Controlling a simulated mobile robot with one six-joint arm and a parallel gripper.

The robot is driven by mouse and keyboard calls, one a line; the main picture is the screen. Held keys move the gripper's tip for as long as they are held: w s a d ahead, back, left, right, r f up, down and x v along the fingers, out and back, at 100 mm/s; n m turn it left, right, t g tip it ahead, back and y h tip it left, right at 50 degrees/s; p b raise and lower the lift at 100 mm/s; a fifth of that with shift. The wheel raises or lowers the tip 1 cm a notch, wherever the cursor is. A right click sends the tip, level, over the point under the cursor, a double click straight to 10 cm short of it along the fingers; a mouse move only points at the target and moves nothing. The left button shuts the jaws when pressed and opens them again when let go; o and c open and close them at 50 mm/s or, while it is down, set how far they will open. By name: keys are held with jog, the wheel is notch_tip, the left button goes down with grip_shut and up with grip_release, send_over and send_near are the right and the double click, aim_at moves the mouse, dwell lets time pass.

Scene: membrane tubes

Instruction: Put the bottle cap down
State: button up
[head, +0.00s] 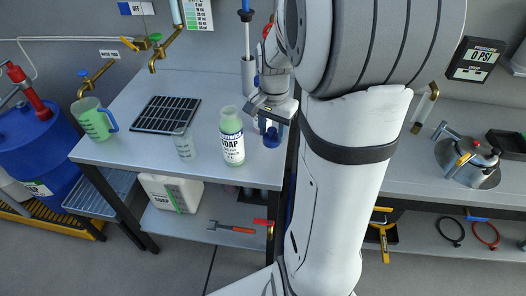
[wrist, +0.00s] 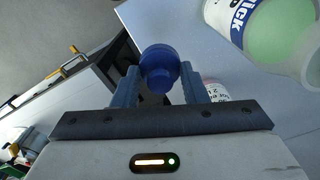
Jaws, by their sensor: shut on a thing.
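My gripper (head: 271,122) is shut on a blue bottle cap (head: 271,138), held above the right part of the left table, just right of the soap bottle. In the wrist view the blue cap (wrist: 160,66) sits between the two fingers of my gripper (wrist: 164,86). In the wrist view the bottle (wrist: 238,20) shows large at the upper right, apart from the gripper.
Bare tabletop shows in front of and behind the bottle. A steel vessel (head: 470,160) is on the right bench.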

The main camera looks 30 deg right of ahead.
send_over(272, 163)
jog(key=f, duration=0.6)
jog(key=shift+w+d, duration=0.1)
jog(key=shift+w, duration=0.15)
jog(key=shift+s+f, duration=0.15)
jog(key=shift+f, duration=1.65)
jog(key=o, duration=0.9)
jog(key=shift+f, duration=0.1)
